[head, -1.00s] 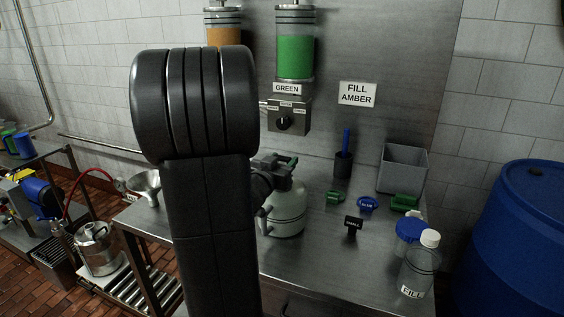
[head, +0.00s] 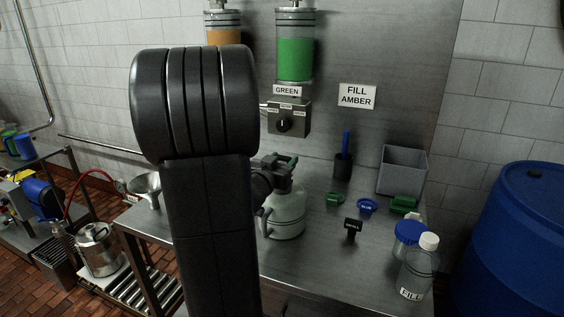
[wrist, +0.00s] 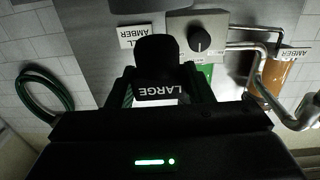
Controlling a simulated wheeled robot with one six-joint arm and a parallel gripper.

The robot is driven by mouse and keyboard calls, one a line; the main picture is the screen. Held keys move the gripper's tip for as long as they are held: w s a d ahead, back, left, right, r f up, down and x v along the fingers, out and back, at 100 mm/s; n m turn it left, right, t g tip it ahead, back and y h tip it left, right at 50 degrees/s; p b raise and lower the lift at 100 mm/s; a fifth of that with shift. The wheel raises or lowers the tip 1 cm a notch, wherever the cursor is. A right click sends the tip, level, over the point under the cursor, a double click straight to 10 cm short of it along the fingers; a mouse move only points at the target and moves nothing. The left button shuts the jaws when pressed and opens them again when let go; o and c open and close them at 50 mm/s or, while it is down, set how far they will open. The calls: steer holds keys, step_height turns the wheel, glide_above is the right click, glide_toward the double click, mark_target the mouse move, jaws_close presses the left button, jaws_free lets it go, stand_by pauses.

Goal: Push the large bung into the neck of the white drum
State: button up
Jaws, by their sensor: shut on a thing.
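The white drum (head: 288,222) stands on the steel bench in the head view, partly hidden behind my arm. My gripper (head: 280,170) is directly above its top, close to it. In the wrist view my gripper (wrist: 160,88) is shut on the large bung (wrist: 155,52), a black piece with a LARGE label that reads upside down there. The drum's neck is hidden, so I cannot tell whether the bung touches it or sits in it. A small black bung (head: 352,229), apparently labelled SMALL, stands on the bench to the right of the drum.
A clear bottle (head: 416,270) with a white cap, a blue-lidded jar (head: 407,238), green and blue caps (head: 367,205) and a grey bin (head: 402,170) are to the right. A control box (head: 288,117) is on the panel behind.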

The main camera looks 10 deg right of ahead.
steer(key=shift+r+p, duration=2.4)
steer(key=shift+r, duration=0.45)
steer(key=shift+f, duration=0.1)
